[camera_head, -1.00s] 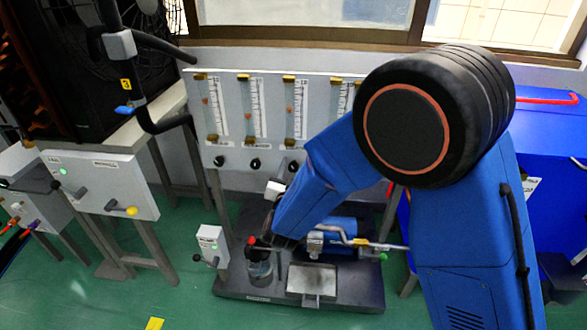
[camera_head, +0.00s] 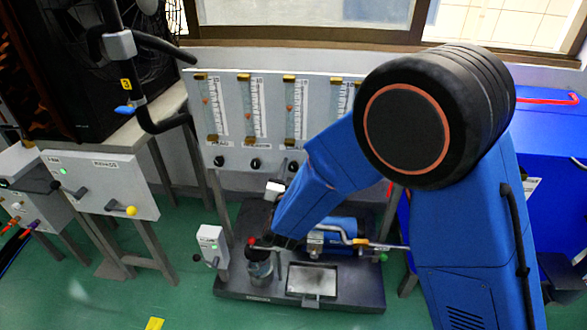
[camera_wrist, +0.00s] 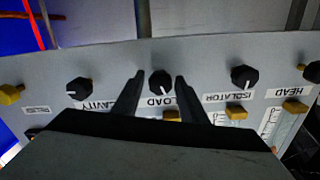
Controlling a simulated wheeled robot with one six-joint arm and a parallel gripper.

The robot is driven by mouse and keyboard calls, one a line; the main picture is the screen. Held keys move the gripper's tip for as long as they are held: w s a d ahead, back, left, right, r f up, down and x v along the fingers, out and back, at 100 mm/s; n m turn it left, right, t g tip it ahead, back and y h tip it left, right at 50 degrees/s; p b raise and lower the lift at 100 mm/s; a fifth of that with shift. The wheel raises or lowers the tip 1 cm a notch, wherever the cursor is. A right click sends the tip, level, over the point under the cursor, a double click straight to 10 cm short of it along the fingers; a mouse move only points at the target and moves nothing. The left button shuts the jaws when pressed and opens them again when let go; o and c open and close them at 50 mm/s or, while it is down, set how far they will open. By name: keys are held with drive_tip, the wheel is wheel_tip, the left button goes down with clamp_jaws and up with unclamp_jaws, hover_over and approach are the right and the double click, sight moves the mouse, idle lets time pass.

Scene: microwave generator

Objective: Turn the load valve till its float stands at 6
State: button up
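The load valve (camera_wrist: 161,81) is a dark round knob with a white mark, on the pale panel above its LOAD label in the wrist view. My gripper (camera_wrist: 160,78) is open, with one dark finger on each side of this knob. I cannot tell whether the fingers touch it.
The isolator knob (camera_wrist: 243,77) and the cavity knob (camera_wrist: 78,88) flank the load valve in the wrist view. The head knob (camera_wrist: 313,72) is farther right. Below the panel stands a dark base (camera_head: 235,285) with a blue cylinder (camera_head: 340,230) and pipes.

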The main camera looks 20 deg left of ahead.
idle(0.3)
drive_tip(key=v, duration=1.7)
drive_tip(key=shift+s, duration=0.2)
drive_tip(key=shift+w, duration=0.1)
drive_tip(key=w+d+r+g+y, duration=0.1)
drive_tip(key=w+d+r+g, duration=0.3)
drive_tip(key=d, duration=0.3)
drive_tip(key=w+d+r+g+y, duration=0.1)
drive_tip(key=w+d+r, duration=0.3)
drive_tip(key=w+d, duration=0.2)
drive_tip(key=d+r+g, duration=0.2)
drive_tip(key=d, duration=0.6)
drive_tip(key=s+d+g+h, duration=0.2)
drive_tip(key=s+d+h, duration=0.1)
drive_tip(key=s+d, duration=0.9)
drive_tip(key=s+d+g+h, duration=0.3)
drive_tip(key=s+d, duration=0.9)
drive_tip(key=d, duration=0.6)
drive_tip(key=shift+g, duration=0.3)
